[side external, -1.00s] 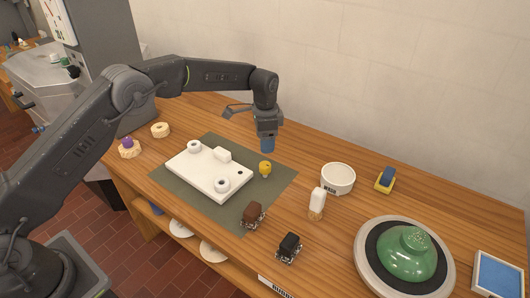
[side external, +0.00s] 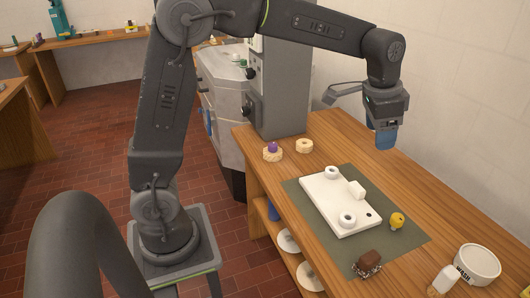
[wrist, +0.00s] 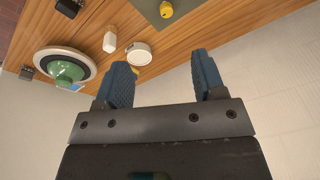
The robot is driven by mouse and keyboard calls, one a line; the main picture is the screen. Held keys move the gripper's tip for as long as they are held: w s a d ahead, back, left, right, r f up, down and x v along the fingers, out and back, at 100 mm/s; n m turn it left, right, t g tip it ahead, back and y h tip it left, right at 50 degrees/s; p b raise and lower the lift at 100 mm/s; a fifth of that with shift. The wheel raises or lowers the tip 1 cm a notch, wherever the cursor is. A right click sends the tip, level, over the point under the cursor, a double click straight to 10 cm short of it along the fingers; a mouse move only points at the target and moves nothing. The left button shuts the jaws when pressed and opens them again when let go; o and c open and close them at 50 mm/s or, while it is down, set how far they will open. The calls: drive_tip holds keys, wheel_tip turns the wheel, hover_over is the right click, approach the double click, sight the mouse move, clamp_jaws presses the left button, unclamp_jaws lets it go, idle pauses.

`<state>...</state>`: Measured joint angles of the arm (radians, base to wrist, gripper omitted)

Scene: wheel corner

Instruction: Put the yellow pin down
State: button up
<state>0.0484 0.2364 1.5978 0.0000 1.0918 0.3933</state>
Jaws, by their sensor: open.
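The yellow pin (side external: 397,221) rests on the green mat (side external: 405,239), beside the right edge of the white board (side external: 318,207) and apart from it. Whether it stands upright or is tipped is hard to tell. In the wrist view the yellow pin (wrist: 166,9) shows at the top edge on the mat. My gripper (side external: 385,142) is high above the table, behind the pin in the side view. In the wrist view my gripper (wrist: 163,70) has its blue fingers spread with nothing between them. The board carries white rings, a white block and a dark hole.
A brown-topped part (side external: 368,262) sits at the mat's front edge. A ring (side external: 304,146) and a purple-topped piece (side external: 272,151) lie at the back left. A wall borders the table.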

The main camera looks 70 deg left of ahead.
drive_tip(key=s+a+n+t, duration=0.2)
drive_tip(key=s+n, duration=0.3)
drive_tip(key=s, duration=2)
drive_tip(key=shift+f+t, duration=0.4)
drive_tip(key=shift+t, duration=0.2)
drive_tip(key=shift+a, duration=0.1)
